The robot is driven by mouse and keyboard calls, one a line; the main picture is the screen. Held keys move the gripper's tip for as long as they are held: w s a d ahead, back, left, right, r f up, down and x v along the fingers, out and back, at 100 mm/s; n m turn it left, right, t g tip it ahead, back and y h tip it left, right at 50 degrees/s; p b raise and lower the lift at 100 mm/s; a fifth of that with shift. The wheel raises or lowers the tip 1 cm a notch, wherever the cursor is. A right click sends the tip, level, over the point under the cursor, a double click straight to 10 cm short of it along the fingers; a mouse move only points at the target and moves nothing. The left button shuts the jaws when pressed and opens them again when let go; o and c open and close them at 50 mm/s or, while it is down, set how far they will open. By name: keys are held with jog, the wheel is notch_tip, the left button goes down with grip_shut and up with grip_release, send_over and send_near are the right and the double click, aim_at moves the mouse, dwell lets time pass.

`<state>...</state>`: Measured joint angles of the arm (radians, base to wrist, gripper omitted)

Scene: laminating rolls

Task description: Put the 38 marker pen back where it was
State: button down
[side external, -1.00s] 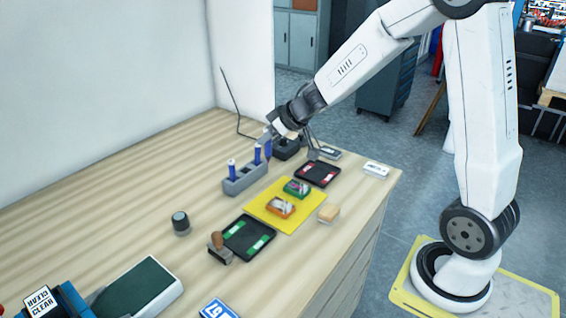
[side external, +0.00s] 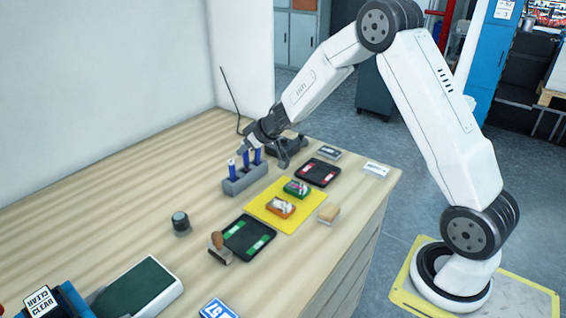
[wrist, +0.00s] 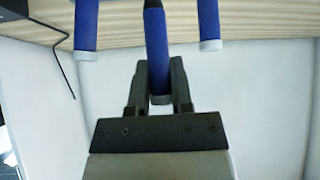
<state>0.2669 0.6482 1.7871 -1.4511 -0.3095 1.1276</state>
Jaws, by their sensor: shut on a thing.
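My gripper (side external: 246,149) is above the grey pen rack (side external: 246,181), shut on a blue marker pen (wrist: 156,45) with a grey end cap. In the wrist view my gripper (wrist: 158,75) grips it near that cap. The held pen hangs roughly upright between two other blue pens, one on the left (wrist: 87,22) and one on the right (wrist: 209,20). Its dark tip shows at the top of the wrist view, so it sits higher than its neighbours. Whether the tip has entered a slot is hidden. No number is legible on any pen.
A black device (side external: 288,147) stands just behind the rack. A yellow mat (side external: 257,208) with two small boxes, a black-red case (side external: 318,172) and a black-green case (side external: 248,237) lie to the right and front.

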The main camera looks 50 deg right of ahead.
aim_at(247, 163)
jog(key=shift+w+f, duration=0.15)
jog(key=shift+f, duration=0.1)
jog(key=shift+w+f, duration=0.15)
jog(key=shift+f, duration=0.05)
jog(key=shift+d+f, duration=0.1)
jog(key=shift+f, duration=1.45)
jog(key=shift+f, duration=0.15)
jog(key=c, duration=0.5)
grip_release()
jog(key=shift+s+r, duration=0.2)
jog(key=shift+r, duration=0.3)
jog(key=shift+v, duration=5.65)
